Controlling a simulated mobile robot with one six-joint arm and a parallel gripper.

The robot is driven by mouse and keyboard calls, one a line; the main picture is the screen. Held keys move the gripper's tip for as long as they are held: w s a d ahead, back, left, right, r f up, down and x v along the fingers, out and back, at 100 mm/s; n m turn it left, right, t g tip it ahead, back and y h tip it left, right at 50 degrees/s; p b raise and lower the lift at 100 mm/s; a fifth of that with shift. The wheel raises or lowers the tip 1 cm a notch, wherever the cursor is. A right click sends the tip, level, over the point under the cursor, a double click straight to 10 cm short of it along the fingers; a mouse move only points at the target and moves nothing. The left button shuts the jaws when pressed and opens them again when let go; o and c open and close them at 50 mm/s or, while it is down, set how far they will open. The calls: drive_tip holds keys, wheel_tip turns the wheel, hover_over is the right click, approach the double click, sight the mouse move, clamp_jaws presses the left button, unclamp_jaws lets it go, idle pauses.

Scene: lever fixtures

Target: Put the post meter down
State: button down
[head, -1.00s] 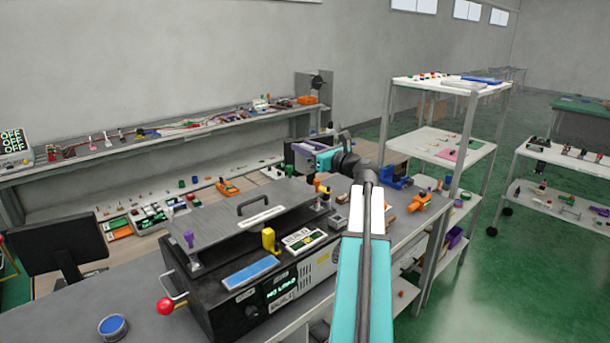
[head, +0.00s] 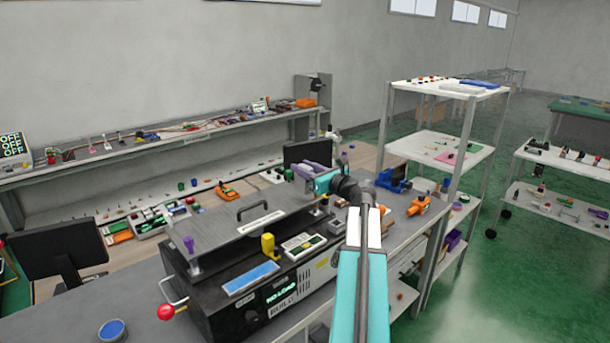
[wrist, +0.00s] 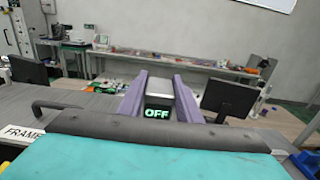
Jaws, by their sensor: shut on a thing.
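The post meter (wrist: 157,113) shows in the wrist view as a small dark block with a pale top and a lit green OFF display. It sits between the two purple fingers of my gripper (wrist: 158,90), which are shut on it. In the head view my gripper (head: 308,172) is above the far right end of the black machine on the bench. The post meter cannot be made out clearly there, and I cannot tell whether its underside touches anything.
The black machine (head: 225,316) has a grey lid with a handle (head: 262,206) and a NO LOAD display. A yellow part (head: 269,246) stands on its front ledge. Blue (head: 390,180) and orange (head: 419,205) fixtures are right of my gripper. A monitor (head: 307,154) stands behind it.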

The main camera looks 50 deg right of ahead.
drive_tip(key=shift+f, duration=1.3)
drive_tip(key=shift+f, duration=0.15)
drive_tip(key=c, duration=1.3)
unclamp_jaws()
drive_tip(key=shift+s, duration=0.1)
drive_tip(key=s+b, duration=0.1)
drive_tip(key=s, duration=0.7)
drive_tip(key=s+a+b, duration=0.1)
drive_tip(key=s, duration=0.2)
drive_tip(key=shift+s+b, duration=0.35)
drive_tip(key=shift+s, duration=0.05)
